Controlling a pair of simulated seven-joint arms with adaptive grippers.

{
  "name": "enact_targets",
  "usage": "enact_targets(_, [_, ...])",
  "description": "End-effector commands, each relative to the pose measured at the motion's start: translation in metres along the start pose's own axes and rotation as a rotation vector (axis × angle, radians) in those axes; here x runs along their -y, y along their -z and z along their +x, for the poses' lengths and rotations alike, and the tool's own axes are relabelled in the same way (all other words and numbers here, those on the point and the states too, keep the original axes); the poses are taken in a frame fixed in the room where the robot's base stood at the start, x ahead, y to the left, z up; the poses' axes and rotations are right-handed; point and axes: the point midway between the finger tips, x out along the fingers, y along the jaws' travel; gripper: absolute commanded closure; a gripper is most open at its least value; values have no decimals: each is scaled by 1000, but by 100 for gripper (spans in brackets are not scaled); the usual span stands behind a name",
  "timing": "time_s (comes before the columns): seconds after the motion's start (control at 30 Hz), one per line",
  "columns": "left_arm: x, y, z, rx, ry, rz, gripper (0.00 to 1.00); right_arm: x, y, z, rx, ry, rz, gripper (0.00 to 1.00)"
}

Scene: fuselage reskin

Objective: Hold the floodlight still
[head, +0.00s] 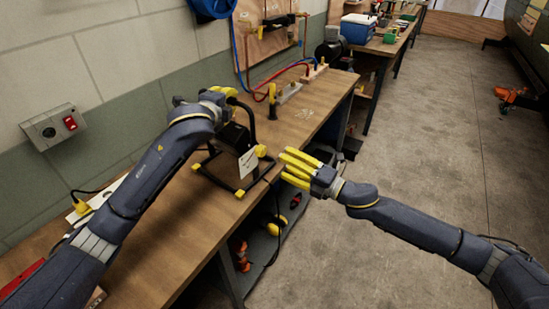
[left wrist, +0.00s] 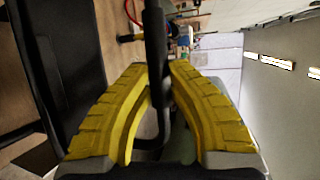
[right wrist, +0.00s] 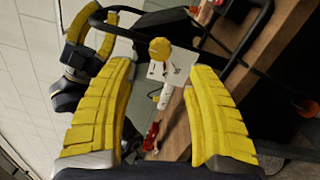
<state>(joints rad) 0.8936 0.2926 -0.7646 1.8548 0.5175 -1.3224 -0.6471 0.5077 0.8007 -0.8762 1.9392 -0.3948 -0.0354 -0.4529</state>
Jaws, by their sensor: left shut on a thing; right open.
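The floodlight (head: 233,137) has a black body on a black tube frame with yellow corner pieces and a white label (head: 248,161). It stands on the wooden workbench near its front edge. My left gripper (head: 226,93) is at its top, shut on the black handle bar, which passes between the yellow fingers in the left wrist view (left wrist: 155,70). My right gripper (head: 290,168) is open and empty, in front of the bench edge and right of the floodlight. The right wrist view shows the floodlight's yellow knob (right wrist: 160,49) and frame beyond its spread fingers.
The workbench (head: 310,105) has tools and a red hose towards its far end. A wall box with a red switch (head: 70,123) is at left. The lower shelf (head: 270,250) holds orange and yellow items.

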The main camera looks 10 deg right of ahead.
Motion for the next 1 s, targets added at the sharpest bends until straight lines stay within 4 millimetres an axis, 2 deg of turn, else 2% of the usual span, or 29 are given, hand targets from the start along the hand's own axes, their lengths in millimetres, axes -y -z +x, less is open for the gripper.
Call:
enact_targets(0.1, [-5, 1, 1, -2, -9, 0, 100, 0, 0, -14, 0, 1, 0, 45])
enact_targets(0.3, [-5, 1, 1, -2, -9, 0, 100, 0, 0, -26, 0, 0, -1, 45])
enact_targets(0.8, [-5, 1, 1, -2, -9, 0, 100, 0, 0, -30, -1, 0, 0, 45])
enact_targets(0.83, [-5, 1, 1, -2, -9, 0, 82, 0, 0, -30, -1, 0, 0, 45])
enact_targets(1.0, [-3, 1, 1, -1, -6, 0, 62, 0, 0, -30, -1, 0, 0, 45])
